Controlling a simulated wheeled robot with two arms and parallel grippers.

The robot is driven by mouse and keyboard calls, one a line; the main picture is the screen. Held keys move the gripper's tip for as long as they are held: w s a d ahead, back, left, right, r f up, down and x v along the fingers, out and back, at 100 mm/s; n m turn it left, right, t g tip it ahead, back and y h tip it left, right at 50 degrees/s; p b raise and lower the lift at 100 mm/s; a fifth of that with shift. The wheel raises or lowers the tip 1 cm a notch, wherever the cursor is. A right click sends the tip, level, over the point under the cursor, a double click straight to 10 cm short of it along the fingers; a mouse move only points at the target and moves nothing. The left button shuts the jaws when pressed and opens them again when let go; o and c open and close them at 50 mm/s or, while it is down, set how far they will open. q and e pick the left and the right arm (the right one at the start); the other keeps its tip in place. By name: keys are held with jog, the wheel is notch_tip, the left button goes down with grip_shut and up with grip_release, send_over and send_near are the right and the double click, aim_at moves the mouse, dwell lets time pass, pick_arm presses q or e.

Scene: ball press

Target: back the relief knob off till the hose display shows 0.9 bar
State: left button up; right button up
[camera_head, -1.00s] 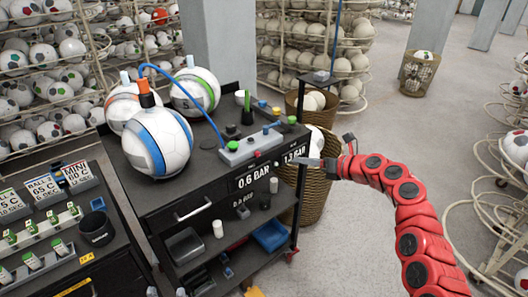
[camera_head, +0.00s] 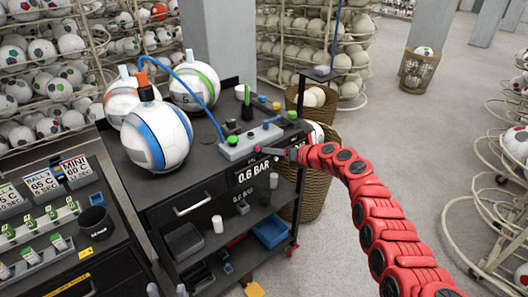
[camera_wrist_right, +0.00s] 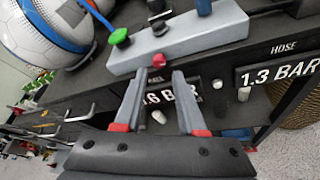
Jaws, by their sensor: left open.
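The grey valve block (camera_head: 250,143) sits on the black cart top, with a green knob (camera_wrist_right: 120,38), a black knob (camera_wrist_right: 160,27), a blue knob (camera_wrist_right: 203,6) and a small red knob (camera_wrist_right: 157,59) on its front face. I cannot read which is labelled relief. The hose display (camera_wrist_right: 275,73) reads 1.3 BAR in the right wrist view; my gripper hides it in the head view. Another display (camera_head: 252,174) reads 0.6 BAR. My right gripper (camera_wrist_right: 158,77) is open, its fingers pointing at the block's front with the red knob between their tips.
Several balls, one a blue-striped ball (camera_head: 157,136), stand on the cart behind and left of the block. A blue hose (camera_head: 208,97) arches to the block. A wicker basket (camera_head: 318,150) stands right of the cart. A second cart (camera_head: 110,245) is at the lower left.

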aim_at(259, 149)
jog(key=x, duration=0.1)
jog(key=b+x, duration=0.1)
jog(key=x, duration=0.1)
jog(key=shift+s+f+b, duration=0.1)
jog(key=shift+f+b, duration=0.15)
jog(key=shift+b, duration=0.05)
jog(key=shift+w+a+b, duration=0.45)
jog(key=shift+w+a, duration=0.05)
jog(key=shift+c, duration=0.2)
jog(key=shift+r, duration=0.1)
grip_shut()
